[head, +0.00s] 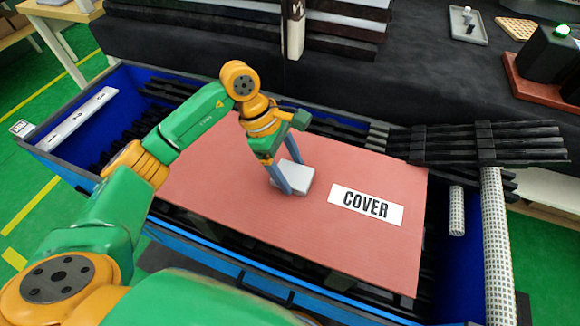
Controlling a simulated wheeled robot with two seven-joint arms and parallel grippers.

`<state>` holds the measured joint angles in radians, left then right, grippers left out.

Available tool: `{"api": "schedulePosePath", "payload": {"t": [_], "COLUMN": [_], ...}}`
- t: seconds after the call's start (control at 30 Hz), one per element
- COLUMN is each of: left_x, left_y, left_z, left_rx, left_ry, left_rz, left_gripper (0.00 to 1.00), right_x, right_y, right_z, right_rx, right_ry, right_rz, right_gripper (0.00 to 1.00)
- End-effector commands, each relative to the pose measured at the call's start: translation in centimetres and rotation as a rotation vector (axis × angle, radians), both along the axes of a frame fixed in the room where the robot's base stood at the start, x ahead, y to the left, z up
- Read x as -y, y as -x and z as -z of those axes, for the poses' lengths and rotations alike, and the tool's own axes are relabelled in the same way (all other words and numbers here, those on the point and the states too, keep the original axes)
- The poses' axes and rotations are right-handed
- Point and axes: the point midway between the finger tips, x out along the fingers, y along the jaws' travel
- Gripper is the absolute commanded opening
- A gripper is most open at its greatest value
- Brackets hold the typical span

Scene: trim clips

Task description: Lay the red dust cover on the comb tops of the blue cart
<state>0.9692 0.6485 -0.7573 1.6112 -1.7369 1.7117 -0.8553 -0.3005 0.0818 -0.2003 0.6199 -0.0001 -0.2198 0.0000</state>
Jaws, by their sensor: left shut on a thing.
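The red dust cover (250,215), a flat sheet with a "COVER" label, lies flat across the middle of the blue cart (258,277), over its black combs (125,145). I cannot tell whether it touches the comb tops or is held just above them. My left gripper (284,183) reaches down to the cover's middle and is shut on its pale grip block (296,177). The cover hides the combs under it; combs show at the left end and along the back right. My right gripper is not in view.
Black trim strips (485,143) lie across the cart's back right corner. A white perforated tube (495,235) stands at the right end, with a shorter one (457,211) beside it. A dark bench (225,50) with strips runs behind. Green floor (30,215) is free at left.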

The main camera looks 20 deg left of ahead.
Motion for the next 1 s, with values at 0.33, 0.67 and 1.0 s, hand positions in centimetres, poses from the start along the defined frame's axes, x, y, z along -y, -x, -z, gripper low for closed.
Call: {"api": "schedulePosePath", "payload": {"t": [0.33, 0.67, 1.0], "left_x": [0.0, -0.7, -2.7], "left_y": [0.0, -0.1, -0.1], "left_z": [0.5, -1.0, -6.0], "left_rx": [0.001, 0.004, 0.002], "left_ry": [0.0, -0.001, 0.0], "left_rz": [0.0, -0.003, -0.001], "left_gripper": [1.0, 1.0, 1.0], "right_x": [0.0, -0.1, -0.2], "right_y": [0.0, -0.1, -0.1], "right_z": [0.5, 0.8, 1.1], "right_rx": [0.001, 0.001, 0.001], "right_ry": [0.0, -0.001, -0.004], "right_rz": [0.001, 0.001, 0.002], "right_gripper": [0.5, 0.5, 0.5]}}
